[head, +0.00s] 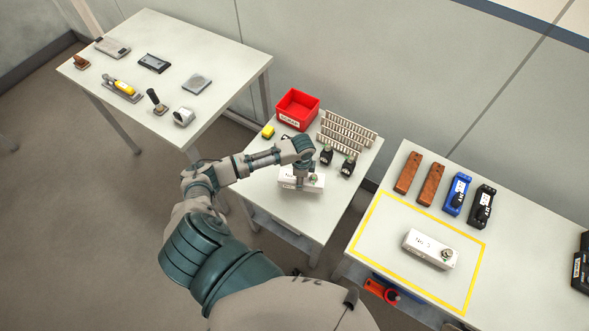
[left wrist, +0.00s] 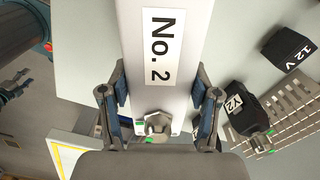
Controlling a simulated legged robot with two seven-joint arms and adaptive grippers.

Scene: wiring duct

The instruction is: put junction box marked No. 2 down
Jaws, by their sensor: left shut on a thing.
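The white junction box (left wrist: 165,50) with a "No. 2" label lies between the two fingers of my left gripper (left wrist: 160,105) in the left wrist view. The fingers are shut on its sides. In the head view the box (head: 312,184) is at the middle table (head: 284,213), under my left gripper (head: 301,177), which partly hides it. I cannot tell whether the box touches the table top. A second white box (head: 430,249) with a round fitting lies inside a yellow outline on the right table. My right gripper is not in view.
A red bin (head: 297,109), a yellow item (head: 268,131), slotted duct pieces (head: 345,131) and two dark devices (head: 348,166) stand close behind the gripper. Brown, blue and black items line the right table's back. The outlined area (head: 385,225) has free room left of its box.

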